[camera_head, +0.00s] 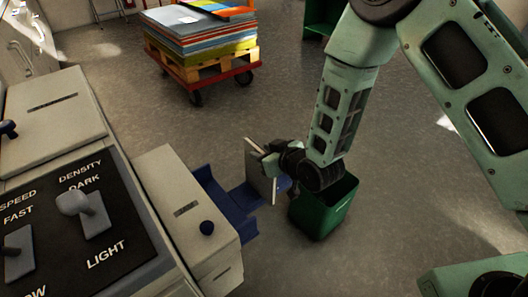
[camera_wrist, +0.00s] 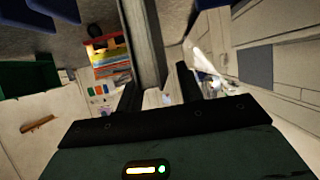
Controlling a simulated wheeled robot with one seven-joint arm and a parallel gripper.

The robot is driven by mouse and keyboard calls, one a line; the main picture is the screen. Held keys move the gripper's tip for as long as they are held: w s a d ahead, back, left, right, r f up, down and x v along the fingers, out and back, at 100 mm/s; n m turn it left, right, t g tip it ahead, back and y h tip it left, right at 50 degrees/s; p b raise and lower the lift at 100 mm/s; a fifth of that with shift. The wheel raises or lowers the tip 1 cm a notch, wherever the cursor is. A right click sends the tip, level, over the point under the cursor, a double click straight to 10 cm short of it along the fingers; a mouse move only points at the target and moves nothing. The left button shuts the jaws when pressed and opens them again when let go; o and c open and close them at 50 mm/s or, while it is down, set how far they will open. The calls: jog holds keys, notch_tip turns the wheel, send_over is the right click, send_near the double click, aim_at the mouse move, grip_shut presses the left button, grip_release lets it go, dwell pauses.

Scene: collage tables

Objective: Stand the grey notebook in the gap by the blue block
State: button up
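A thin, pale grey slab, which looks like the grey notebook (camera_head: 262,172), is upright and slightly tilted at the end of my gripper (camera_head: 270,160). In the wrist view the notebook (camera_wrist: 143,40) is a tall grey slab running up from between the two black fingers of my gripper (camera_wrist: 157,92). The fingers look closed on it. A blue tray-like part (camera_head: 226,194) sticks out from the pale machine, just left of and below the notebook. A small bit of blue (camera_head: 284,183) shows right of the notebook. I cannot make out a separate blue block or the gap.
A green bin (camera_head: 338,215) stands on the floor right under my forearm. The pale machine (camera_head: 165,185) with levers and a dark knob fills the left. A red cart (camera_head: 212,80) with stacked coloured sheets stands at the back. The floor between is clear.

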jog(key=p+v, duration=0.3)
jog(key=v, duration=0.9)
jog(key=shift+r, duration=0.2)
